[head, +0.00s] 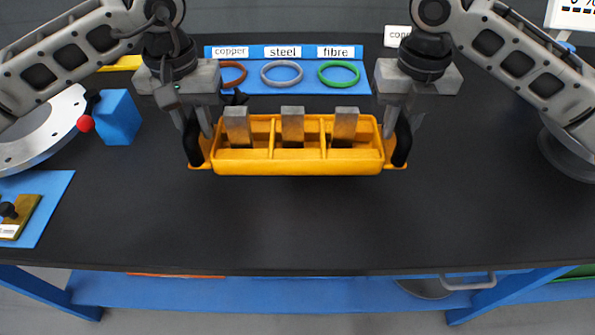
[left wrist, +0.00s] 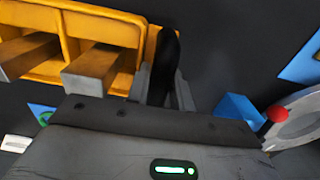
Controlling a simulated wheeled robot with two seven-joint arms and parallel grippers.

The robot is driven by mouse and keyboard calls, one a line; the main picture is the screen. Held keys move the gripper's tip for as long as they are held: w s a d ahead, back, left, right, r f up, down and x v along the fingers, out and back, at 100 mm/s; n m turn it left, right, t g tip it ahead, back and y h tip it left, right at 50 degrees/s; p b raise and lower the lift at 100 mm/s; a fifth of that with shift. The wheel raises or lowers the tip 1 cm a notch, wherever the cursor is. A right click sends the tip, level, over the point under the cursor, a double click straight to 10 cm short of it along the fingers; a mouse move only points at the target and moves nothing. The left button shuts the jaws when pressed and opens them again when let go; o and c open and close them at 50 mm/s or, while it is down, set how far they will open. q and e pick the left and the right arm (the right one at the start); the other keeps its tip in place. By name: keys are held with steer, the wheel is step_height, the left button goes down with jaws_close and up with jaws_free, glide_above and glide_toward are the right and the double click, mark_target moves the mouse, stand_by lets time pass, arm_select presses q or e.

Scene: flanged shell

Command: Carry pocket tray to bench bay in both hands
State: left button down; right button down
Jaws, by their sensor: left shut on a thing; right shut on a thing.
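The yellow pocket tray (head: 300,168) hangs level between my two grippers, in front of the ring board. Three upright grey metal blocks stand in its pockets, a left (head: 237,126), a middle (head: 292,126) and a right one (head: 345,126). I cannot make out a marked bench bay.
A blue board (head: 290,84) behind the tray bears copper, steel and fibre labels with three rings. A blue block (head: 120,117) with a red ball (head: 85,123) and a grey disc (head: 45,130) stand at left. The black bench top (head: 300,225) in front is clear.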

arm_select(q)
steer(key=shift+f, duration=0.1)
arm_select(e)
steer(key=shift+d+f, duration=0.1)
